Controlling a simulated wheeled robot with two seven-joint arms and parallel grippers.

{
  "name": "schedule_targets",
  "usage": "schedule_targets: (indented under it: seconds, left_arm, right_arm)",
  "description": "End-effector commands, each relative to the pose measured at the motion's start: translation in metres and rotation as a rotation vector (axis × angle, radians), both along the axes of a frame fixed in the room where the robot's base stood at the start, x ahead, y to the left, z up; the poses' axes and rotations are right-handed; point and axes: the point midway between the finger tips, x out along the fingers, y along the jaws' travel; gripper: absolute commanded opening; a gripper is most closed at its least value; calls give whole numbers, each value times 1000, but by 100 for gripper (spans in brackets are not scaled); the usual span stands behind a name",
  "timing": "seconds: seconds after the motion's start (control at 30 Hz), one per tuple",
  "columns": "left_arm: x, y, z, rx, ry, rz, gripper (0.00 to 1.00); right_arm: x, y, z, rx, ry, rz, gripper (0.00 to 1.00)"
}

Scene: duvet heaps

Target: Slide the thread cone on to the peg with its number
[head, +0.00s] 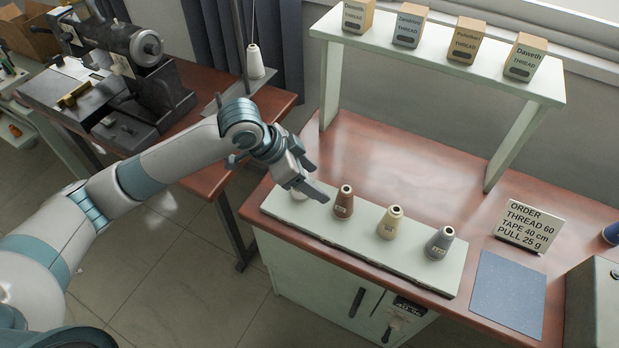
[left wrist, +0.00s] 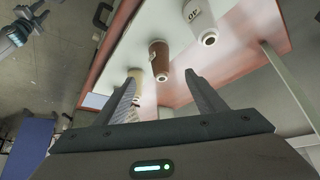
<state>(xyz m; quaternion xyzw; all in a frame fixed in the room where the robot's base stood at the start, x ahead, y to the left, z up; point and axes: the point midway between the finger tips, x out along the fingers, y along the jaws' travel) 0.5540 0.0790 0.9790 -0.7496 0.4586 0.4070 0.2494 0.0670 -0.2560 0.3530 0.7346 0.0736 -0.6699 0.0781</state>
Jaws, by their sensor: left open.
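Several thread cones stand on a pale board (head: 330,228) on the table: a white one (head: 298,193) partly hidden by my gripper, a brown one (head: 343,204), a cream one (head: 390,223) and a grey one (head: 439,243). My left gripper (head: 318,190) is open and empty above the board, near the white and brown cones. In the left wrist view, the white (left wrist: 199,20), brown (left wrist: 158,58) and cream (left wrist: 134,88) cones lie beyond the parted fingers (left wrist: 161,76). The cone labels are too small to read surely. I see no bare peg. Part of my right arm (left wrist: 15,35) shows at the left wrist view's edge; its jaws are unclear.
An order card (head: 530,226) reads thread 60, tape 40 cm, pull 25 g. A blue mat (head: 508,295) lies beside the board. A shelf (head: 440,62) with thread boxes stands behind. A sewing machine (head: 140,75) and a thread stand (head: 255,62) are left. The table behind the cones is clear.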

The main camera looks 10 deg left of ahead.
Motion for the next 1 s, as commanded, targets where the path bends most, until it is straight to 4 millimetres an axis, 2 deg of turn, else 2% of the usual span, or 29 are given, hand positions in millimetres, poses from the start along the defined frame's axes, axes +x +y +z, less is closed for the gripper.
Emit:
schedule_targets:
  seconds: [0.27, 1.0]
  left_arm:
    - [-4, 7, 11, 1, 1, -1, 64]
    - [-4, 6, 11, 1, 0, -1, 64]
  right_arm:
    - [0, 0, -3, 0, 0, 0, 31]
    - [0, 0, -3, 0, 0, 0, 31]
